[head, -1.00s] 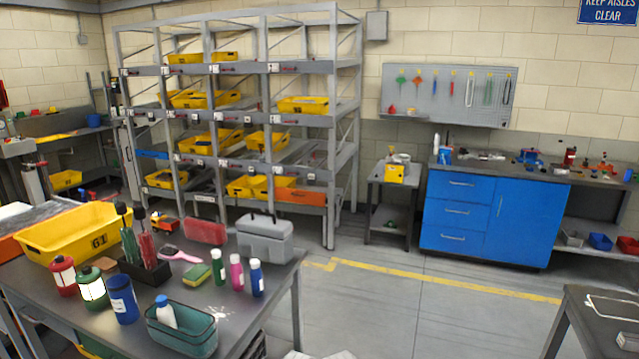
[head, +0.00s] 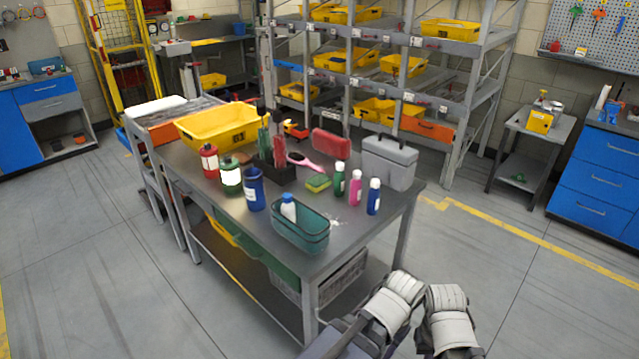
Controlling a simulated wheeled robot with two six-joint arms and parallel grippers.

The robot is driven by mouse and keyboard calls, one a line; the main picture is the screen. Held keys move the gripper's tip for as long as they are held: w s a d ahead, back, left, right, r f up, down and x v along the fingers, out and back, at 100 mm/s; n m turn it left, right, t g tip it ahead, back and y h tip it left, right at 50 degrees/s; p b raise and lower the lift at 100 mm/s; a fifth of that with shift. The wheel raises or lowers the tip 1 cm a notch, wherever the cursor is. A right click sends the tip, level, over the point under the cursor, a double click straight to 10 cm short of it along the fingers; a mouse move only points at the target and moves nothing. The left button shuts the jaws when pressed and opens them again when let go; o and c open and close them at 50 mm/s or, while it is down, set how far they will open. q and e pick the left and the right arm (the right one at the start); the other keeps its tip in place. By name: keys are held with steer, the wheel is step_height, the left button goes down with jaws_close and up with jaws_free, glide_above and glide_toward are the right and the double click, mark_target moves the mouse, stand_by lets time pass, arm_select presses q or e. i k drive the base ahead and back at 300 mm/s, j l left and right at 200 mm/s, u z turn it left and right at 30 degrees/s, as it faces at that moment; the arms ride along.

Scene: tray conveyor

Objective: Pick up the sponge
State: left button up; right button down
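A yellow and green sponge (head: 318,183) lies on the grey table (head: 210,180), in front of a pink brush (head: 303,161) and left of a green bottle (head: 339,179). Pale grey arm parts of mine show at the bottom, right of the table's near corner and well apart from the sponge. I see no gripper fingers in the head view.
Pink (head: 355,188) and blue (head: 374,197) bottles and a grey case (head: 389,163) stand right of the sponge. A yellow bin (head: 217,126) is behind.

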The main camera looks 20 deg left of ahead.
mark_target(317, 182)
steer(key=j+z, duration=0.15)
steer(key=j, duration=0.35)
steer(key=j+z, duration=0.15)
steer(key=j, duration=0.4)
steer(key=k+j+z, duration=0.15)
steer(key=j, duration=0.35)
steer(key=j+z, duration=0.15)
steer(key=j, duration=0.35)
steer(key=k+j+z, duration=0.15)
steer(key=j, duration=0.3)
